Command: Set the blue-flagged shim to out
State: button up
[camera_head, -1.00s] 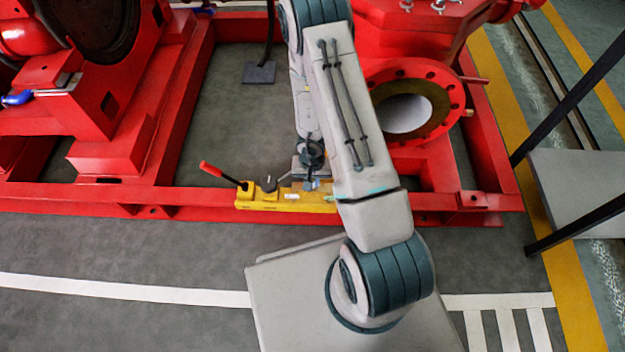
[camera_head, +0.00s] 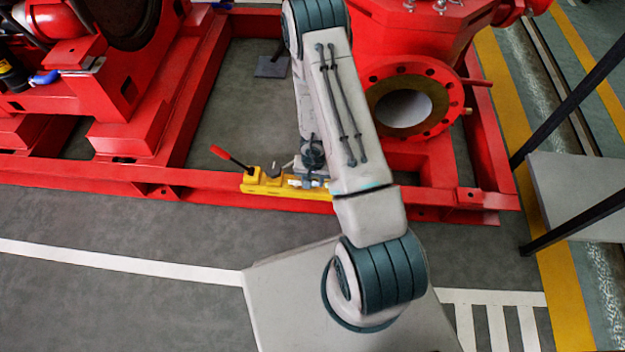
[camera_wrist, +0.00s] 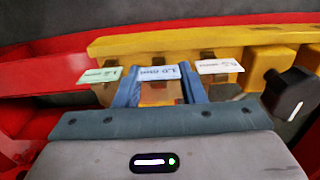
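The yellow shim block (camera_head: 262,188) lies along the front rail of the red frame. In the wrist view this block (camera_wrist: 225,40) carries three labelled tabs: a pale green flag (camera_wrist: 98,75) on the left, a pale blue flag (camera_wrist: 158,72) in the middle and a whitish-pink flag (camera_wrist: 220,66) on the right. My gripper (camera_wrist: 160,88) has its two blue fingers on either side of the middle tab, the blue-flagged shim (camera_wrist: 158,95). Whether the fingers press on it is unclear. In the head view my arm hides most of the gripper.
A lever with a red handle (camera_head: 219,152) rises from the block's left end. A round red flange (camera_head: 437,125) stands behind my arm.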

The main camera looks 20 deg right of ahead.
jog(key=shift+d+r, duration=0.1)
notch_tip(320, 180, up, 14)
jog(key=p, duration=1.2)
jog(key=shift+f, duration=0.2)
notch_tip(320, 180, up, 18)
jog(key=n+t+y+p, duration=0.1)
jog(key=t+y+p, duration=0.15)
jog(key=p, duration=0.35)
send_over(313, 179)
jog(key=w+a, duration=0.3)
jog(key=w, duration=0.3)
jog(key=s+a+r+n+t+p, duration=0.1)
jog(key=a+r+p, duration=0.15)
jog(key=r, duration=0.65)
jog(key=a+r+n+p, duration=0.1)
jog(key=r+p, duration=0.2)
jog(key=r, duration=0.6)
jog(key=s+a+r+n+p, duration=0.1)
jog(key=s+r+p, duration=0.25)
jog(key=r, duration=0.55)
jog(key=s+r+n+p, duration=0.1)
jog(key=s+r+p, duration=0.3)
jog(key=r, duration=0.5)
jog(key=s+d+r+h+p, duration=0.2)
jog(key=s+d+r+p, duration=0.2)
jog(key=s+r, duration=0.7)
jog(key=shift+s+d+r+g+p, duration=0.3)
jog(key=shift+s+d+g, duration=0.05)
jog(key=shift+s, duration=0.3)
